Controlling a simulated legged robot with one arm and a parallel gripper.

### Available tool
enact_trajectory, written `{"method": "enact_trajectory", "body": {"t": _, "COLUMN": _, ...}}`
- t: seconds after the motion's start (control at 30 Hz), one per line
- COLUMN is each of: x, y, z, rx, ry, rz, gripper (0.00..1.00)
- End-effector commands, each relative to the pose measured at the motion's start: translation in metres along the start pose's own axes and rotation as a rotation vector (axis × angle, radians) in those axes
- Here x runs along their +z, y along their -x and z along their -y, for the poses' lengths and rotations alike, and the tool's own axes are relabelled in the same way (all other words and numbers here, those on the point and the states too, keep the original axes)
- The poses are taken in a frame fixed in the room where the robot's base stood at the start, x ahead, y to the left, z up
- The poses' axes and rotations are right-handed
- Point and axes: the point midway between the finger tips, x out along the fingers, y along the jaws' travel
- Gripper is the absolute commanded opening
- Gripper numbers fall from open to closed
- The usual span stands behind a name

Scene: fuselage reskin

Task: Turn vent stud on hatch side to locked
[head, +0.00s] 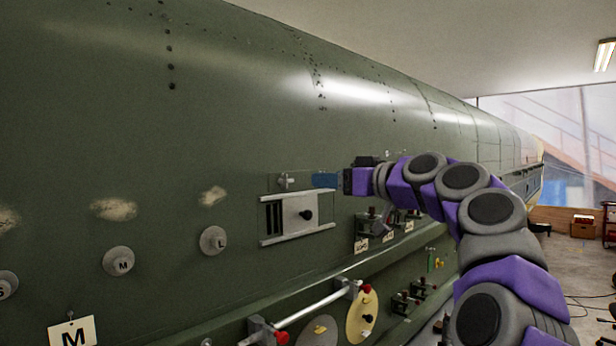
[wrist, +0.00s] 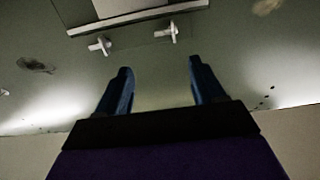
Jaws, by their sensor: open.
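A vent panel (head: 298,216) with a sliding plate and black knob sits on the green fuselage side. A small pale winged stud (head: 285,181) stands above it. The wrist view shows two such studs, a left stud (wrist: 100,46) and a right stud (wrist: 170,32), beside the panel's pale rail (wrist: 125,18). I cannot tell which is the vent stud. My gripper (head: 320,180) is just right of the stud in the head view. In the wrist view my gripper (wrist: 160,66) is open and empty, its blue fingers pointing toward the studs and apart from them.
Round discs marked L (head: 213,240) and M (head: 118,261) are on the skin to the left. Labelled black clamps (head: 370,225) stand below my arm. A rail with red ends (head: 312,306) runs lower down. The skin above is clear.

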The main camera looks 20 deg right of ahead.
Motion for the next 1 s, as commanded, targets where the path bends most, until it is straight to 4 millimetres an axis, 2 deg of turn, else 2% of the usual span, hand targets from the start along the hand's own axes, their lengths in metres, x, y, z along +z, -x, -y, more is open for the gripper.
{"method": "enact_trajectory", "body": {"t": 0.1, "x": -0.001, "y": -0.023, "z": 0.001, "rx": -0.004, "ry": 0.0, "rz": 0.002, "gripper": 0.68}}
{"method": "enact_trajectory", "body": {"t": 0.3, "x": 0.004, "y": -0.047, "z": -0.028, "rx": -0.002, "ry": -0.02, "rz": -0.007, "gripper": 0.68}}
{"method": "enact_trajectory", "body": {"t": 0.47, "x": 0.006, "y": -0.063, "z": -0.038, "rx": -0.001, "ry": -0.022, "rz": -0.009, "gripper": 0.68}}
{"method": "enact_trajectory", "body": {"t": 0.57, "x": 0.003, "y": -0.076, "z": -0.033, "rx": -0.001, "ry": -0.022, "rz": -0.012, "gripper": 0.68}}
{"method": "enact_trajectory", "body": {"t": 0.73, "x": -0.002, "y": -0.098, "z": -0.009, "rx": -0.005, "ry": -0.01, "rz": -0.006, "gripper": 0.68}}
{"method": "enact_trajectory", "body": {"t": 0.87, "x": -0.005, "y": -0.105, "z": 0.006, "rx": -0.011, "ry": 0.002, "rz": -0.002, "gripper": 0.68}}
{"method": "enact_trajectory", "body": {"t": 1.0, "x": -0.005, "y": -0.108, "z": 0.007, "rx": -0.019, "ry": 0.001, "rz": -0.004, "gripper": 0.68}}
